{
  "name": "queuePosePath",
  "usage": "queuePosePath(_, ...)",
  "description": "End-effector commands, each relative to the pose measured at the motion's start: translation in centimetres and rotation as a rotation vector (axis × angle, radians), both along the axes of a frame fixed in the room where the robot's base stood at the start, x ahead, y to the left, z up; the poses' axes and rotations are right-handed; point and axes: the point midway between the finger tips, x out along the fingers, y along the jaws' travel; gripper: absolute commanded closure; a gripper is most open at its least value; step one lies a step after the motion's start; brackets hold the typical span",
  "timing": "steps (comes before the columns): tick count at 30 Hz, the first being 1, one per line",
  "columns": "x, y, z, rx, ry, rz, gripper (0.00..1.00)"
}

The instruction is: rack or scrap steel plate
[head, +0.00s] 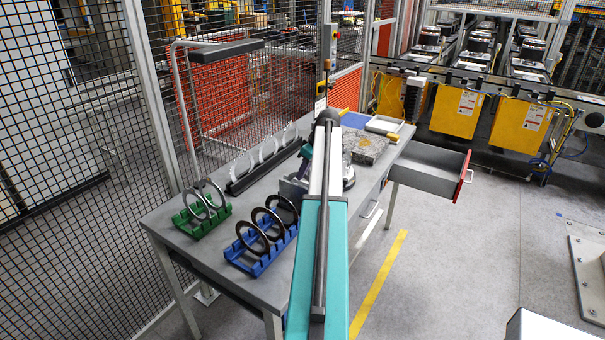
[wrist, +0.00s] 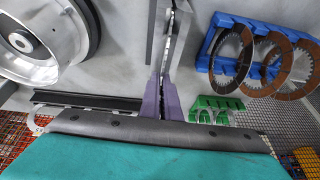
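Two thin steel rings (head: 203,207) stand upright in a green slotted rack (head: 192,228) at the table's near left. The green rack also shows in the wrist view (wrist: 221,103), with pale plate edges at it. My gripper (wrist: 168,50) has purple fingers with grey tips, close together over the table. A thin dark line runs between the tips; I cannot tell whether it is a plate seen edge-on or a gap. In the head view my arm hides most of the gripper. A blue rack (head: 262,262) holds three dark rings (head: 252,238), brownish in the wrist view (wrist: 270,62).
A black rack (head: 250,175) with several pale rings stands along the table's back edge. A round metal housing (wrist: 45,40) is left of my gripper in the wrist view. A grey block (head: 366,148) and white tray (head: 383,125) lie farther off. A drawer (head: 432,168) stands open.

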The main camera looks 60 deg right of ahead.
Motion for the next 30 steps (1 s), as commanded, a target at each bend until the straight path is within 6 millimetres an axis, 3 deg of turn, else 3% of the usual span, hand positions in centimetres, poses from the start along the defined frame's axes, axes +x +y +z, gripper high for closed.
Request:
queuePosePath(10, 0.0, -0.1, 0.3, -0.003, -0.001, -0.003, 1.00)
queuePosePath(30, 0.0, -0.2, 3.2, -0.006, -0.004, -0.005, 1.00)
